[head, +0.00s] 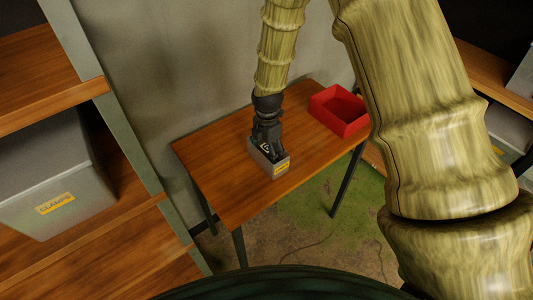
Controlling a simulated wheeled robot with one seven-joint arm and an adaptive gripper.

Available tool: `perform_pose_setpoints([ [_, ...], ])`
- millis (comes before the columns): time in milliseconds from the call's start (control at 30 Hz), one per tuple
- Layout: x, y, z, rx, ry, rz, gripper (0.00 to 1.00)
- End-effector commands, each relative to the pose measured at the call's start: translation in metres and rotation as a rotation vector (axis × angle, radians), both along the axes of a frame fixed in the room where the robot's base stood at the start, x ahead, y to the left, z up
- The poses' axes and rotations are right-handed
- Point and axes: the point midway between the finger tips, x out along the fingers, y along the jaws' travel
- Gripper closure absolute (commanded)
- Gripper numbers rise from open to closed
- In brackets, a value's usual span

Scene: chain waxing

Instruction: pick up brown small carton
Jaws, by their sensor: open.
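My gripper (267,143) points down into a small grey bin (277,171) with a yellow label on the wooden table. It is open, and its fingertips are partly hidden by the bin walls and the gripper body. I cannot make out a brown small carton. The bin's inside is mostly covered by my gripper, so what lies in it cannot be told.
A red open box (340,112) stands on the table (218,180) to the right. The table's left end is bare. Shelves on the left hold a large grey bin (50,180). More shelving stands at the right edge.

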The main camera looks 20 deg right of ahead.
Motion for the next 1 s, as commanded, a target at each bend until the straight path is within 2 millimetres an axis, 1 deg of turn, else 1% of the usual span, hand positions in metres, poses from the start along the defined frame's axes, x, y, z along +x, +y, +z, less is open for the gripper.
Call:
perform_pose_setpoints([
  [133, 0.0, 0.0, 0.0, 0.0, 0.0, 0.0, 0.27],
  [167, 0.0, 0.0, 0.0, 0.0, 0.0, 0.0, 0.29],
  [300, 0.0, 0.0, 0.0, 0.0, 0.0, 0.0, 0.54],
  [333, 0.0, 0.0, 0.0, 0.0, 0.0, 0.0, 0.6],
  [367, 0.0, 0.0, 0.0, 0.0, 0.0, 0.0, 0.62],
  [667, 0.0, 0.0, 0.001, 0.0, 0.0, 0.0, 0.62],
  [767, 0.0, 0.0, 0.005, 0.0, -0.001, 0.0, 0.62],
  [867, 0.0, 0.0, 0.013, 0.0, -0.001, 0.0, 0.62],
  [1000, 0.001, 0.0, 0.031, 0.001, -0.003, 0.0, 0.62],
])
